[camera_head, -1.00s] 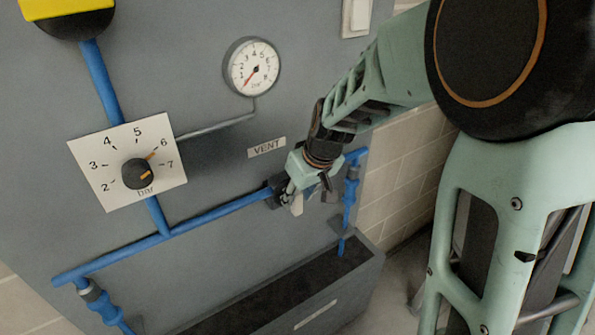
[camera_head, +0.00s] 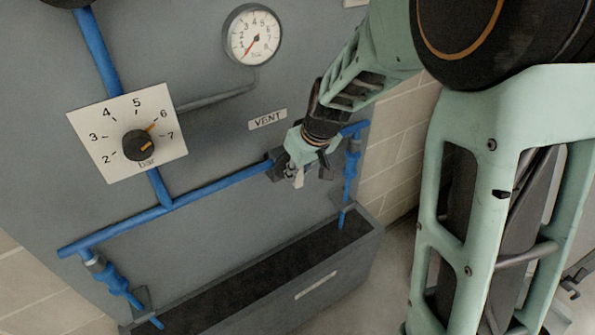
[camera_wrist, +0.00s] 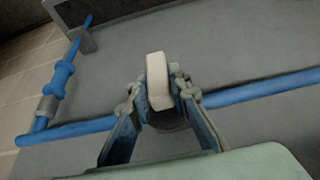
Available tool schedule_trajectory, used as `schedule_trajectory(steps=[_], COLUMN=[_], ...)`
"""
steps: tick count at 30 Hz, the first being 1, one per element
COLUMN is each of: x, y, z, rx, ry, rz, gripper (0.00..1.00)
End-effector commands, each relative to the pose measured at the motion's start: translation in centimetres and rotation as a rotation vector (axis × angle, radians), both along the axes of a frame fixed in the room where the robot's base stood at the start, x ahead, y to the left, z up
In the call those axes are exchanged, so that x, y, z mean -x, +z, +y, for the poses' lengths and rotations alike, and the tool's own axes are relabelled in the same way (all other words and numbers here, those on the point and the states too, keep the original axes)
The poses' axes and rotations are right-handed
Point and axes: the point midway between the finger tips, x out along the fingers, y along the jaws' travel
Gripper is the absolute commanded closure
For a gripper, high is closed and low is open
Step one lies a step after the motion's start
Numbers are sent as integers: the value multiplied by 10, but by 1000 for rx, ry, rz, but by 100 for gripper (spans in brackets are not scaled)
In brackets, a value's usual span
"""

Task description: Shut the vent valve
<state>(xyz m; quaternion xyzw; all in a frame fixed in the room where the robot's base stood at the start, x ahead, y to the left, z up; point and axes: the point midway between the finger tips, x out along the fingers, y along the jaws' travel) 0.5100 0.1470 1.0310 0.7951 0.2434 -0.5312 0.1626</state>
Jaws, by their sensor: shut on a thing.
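The vent valve sits on the blue pipe (camera_head: 225,185) below the VENT label (camera_head: 267,119). Its pale handle (camera_wrist: 157,79) stands between my fingers in the wrist view, crosswise to the pipe. My gripper (camera_wrist: 160,94) is shut on this handle, one finger on each side. In the head view my gripper (camera_head: 303,165) is at the right part of the pipe, and a pale piece of the handle (camera_head: 299,178) shows below it. The valve body is mostly hidden behind my fingers.
A round gauge (camera_head: 253,36) has its red needle near the low end. A dial plate (camera_head: 100,118) with a black knob (camera_head: 138,145) is at the left; its orange mark points near 6. A dark trough (camera_head: 372,238) lies below the pipe. Blue fittings (camera_head: 115,280) hang at lower left.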

Motion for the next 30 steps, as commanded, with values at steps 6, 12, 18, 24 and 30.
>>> schedule_trajectory(steps=[6, 12, 18, 24, 30], x=[0, -2, -3, -4, -5], y=[-1, -4, -6, -6, -6], z=[-1, -3, -4, -6, -7], rx=[-17, -75, -177, -326, -484], ry=[-1, -5, -4, -6, -4], rz=[11, 48, 116, 216, 325], gripper=[100, 100, 100, 100, 100])
